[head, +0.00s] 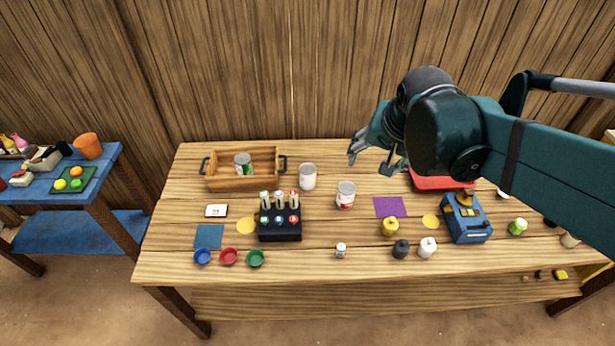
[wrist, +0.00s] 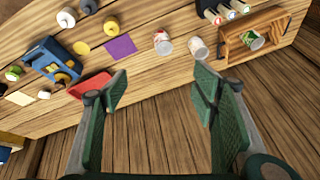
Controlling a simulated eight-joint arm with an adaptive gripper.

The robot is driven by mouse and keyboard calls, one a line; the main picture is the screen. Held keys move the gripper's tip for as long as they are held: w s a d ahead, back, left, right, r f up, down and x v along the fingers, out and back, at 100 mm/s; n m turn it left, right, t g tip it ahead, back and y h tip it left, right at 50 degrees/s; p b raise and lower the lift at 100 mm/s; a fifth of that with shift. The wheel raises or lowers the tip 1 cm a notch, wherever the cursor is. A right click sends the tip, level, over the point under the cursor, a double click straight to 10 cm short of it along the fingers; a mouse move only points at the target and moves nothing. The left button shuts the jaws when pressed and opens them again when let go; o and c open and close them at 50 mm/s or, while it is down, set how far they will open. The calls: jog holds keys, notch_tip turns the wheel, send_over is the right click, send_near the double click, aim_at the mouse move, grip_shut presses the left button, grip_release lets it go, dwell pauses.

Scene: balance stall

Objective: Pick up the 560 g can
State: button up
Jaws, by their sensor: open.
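A red-and-white can (head: 346,195) stands on the table near the middle; it also shows in the wrist view (wrist: 162,42). A plain whitish can (head: 308,176) stands to its left, also in the wrist view (wrist: 199,48). A green-labelled can (head: 243,164) sits in the wooden crate (head: 265,184), and shows in the wrist view (wrist: 253,41). I cannot read a weight on any can. My gripper (head: 379,158) is open and empty, above the back of the table, right of the cans; its spread fingers frame the wrist view (wrist: 162,86).
A black block (head: 280,237) with several small cylinders stands front left of the cans. A purple square (head: 390,207), a blue scale (head: 470,227) and a red tray (head: 428,183) lie to the right. Small weights stand along the front. The wooden wall rises behind.

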jog(key=w+a+f+m+g+p, duration=0.1)
jog(key=w+a+f+m, duration=0.2)
jog(key=w, duration=0.6)
jog(key=m+g+p, duration=0.3)
jog(key=m+g, duration=0.1)
jog(key=m, duration=0.5)
send_over(307, 168)
jog(key=d, duration=0.1)
jog(key=f, duration=2.2)
jog(key=shift+s, duration=0.4)
jog(key=shift+w+a+f+m, duration=0.15)
jog(key=shift+a+f+m, duration=0.15)
jog(key=shift+f, duration=0.35)
jog(key=shift+f, duration=0.1)
jog(key=shift+f, duration=1.2)
jog(key=shift+f+p, duration=0.1)
jog(key=shift+p, duration=0.2)
jog(key=shift+w+a+f, duration=0.1)
jog(key=shift+a+f, duration=0.05)
jog(key=shift+f, duration=2.35)
